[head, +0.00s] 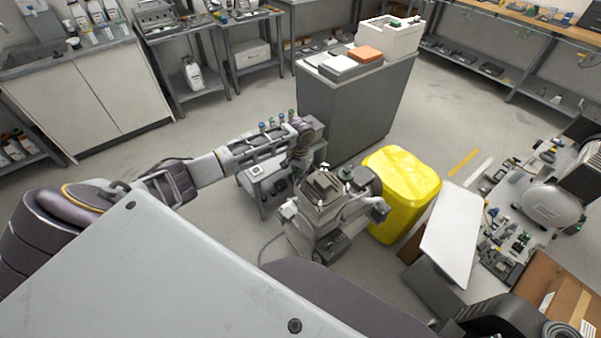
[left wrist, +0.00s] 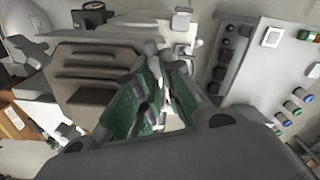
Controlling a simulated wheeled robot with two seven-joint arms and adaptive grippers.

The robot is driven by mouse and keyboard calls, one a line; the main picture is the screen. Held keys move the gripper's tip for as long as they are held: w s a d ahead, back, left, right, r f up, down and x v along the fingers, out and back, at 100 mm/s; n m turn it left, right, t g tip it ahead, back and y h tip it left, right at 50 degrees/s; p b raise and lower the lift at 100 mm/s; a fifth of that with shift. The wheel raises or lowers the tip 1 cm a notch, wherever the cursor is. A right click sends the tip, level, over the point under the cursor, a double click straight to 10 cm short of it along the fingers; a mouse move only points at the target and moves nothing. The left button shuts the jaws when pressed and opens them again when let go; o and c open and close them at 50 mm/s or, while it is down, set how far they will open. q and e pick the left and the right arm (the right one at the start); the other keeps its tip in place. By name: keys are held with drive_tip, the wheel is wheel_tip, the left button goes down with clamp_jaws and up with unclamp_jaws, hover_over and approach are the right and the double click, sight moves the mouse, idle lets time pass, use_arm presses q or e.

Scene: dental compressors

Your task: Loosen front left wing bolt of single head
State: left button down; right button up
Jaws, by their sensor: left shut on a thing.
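The single-head compressor (head: 322,190) stands on the floor in the middle of the head view, with a ribbed grey block on top. In the left wrist view the slotted block (left wrist: 95,75) fills the left half, with small pale wing-like fittings at its corners. My left gripper (head: 303,155) reaches in from the left to the back edge of the compressor top. In the left wrist view its green-padded fingers (left wrist: 158,98) are closed together on a small pale piece, apparently a wing bolt, mostly hidden between the pads. My right gripper is out of view.
A white panel (head: 452,232) and cardboard box (head: 560,290) lie further right.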

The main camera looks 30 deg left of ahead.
use_arm(q)
drive_tip(key=shift+r+n+p, duration=0.2)
drive_tip(key=shift+n+p, duration=0.2)
drive_tip(key=shift+p, duration=0.15)
drive_tip(key=shift+a+n+p, duration=0.15)
drive_tip(key=shift+n+p, duration=0.55)
drive_tip(key=shift+p, duration=0.5)
drive_tip(key=shift+a+n+p, duration=0.1)
drive_tip(key=shift+n+p, duration=0.4)
drive_tip(key=shift+p, duration=0.3)
drive_tip(key=shift+a+f+n+p, duration=0.15)
drive_tip(key=shift+n+p, duration=0.65)
drive_tip(key=shift+p, duration=0.2)
drive_tip(key=c, duration=1.6)
unclamp_jaws()
drive_tip(key=shift+o, duration=0.3)
